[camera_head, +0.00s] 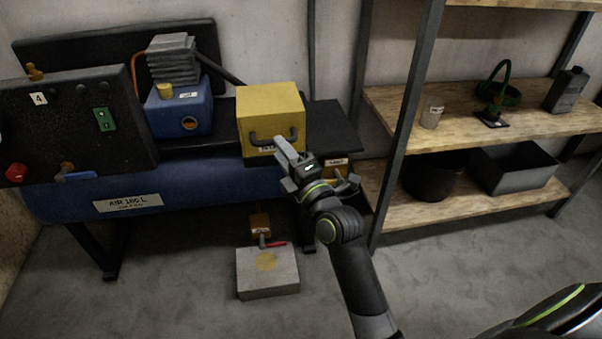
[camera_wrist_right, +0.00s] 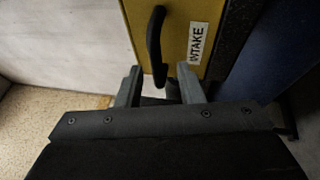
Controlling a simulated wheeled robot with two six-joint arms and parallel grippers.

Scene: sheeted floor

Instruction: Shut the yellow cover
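The yellow cover (camera_head: 269,104) is a box-like lid at the right part of the dark-topped compressor bench. A dark bar handle (camera_head: 274,137) runs across its front. The right wrist view shows the cover's yellow face (camera_wrist_right: 180,15), its black handle (camera_wrist_right: 156,40) and an "INTAKE" label. I cannot tell how far the cover stands open. My right gripper (camera_head: 286,165) is just in front of and below the handle. In the right wrist view its fingers (camera_wrist_right: 161,88) are apart, with nothing between them; the handle's end lies just beyond the fingertips. My left gripper is not in view.
A control panel (camera_head: 72,125) and a blue unit (camera_head: 180,108) with stacked grey plates stand left on the bench above the blue tank (camera_head: 150,190). A grey block (camera_head: 268,285) lies on the floor. Wooden shelves (camera_head: 540,121) with pots and bins stand right.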

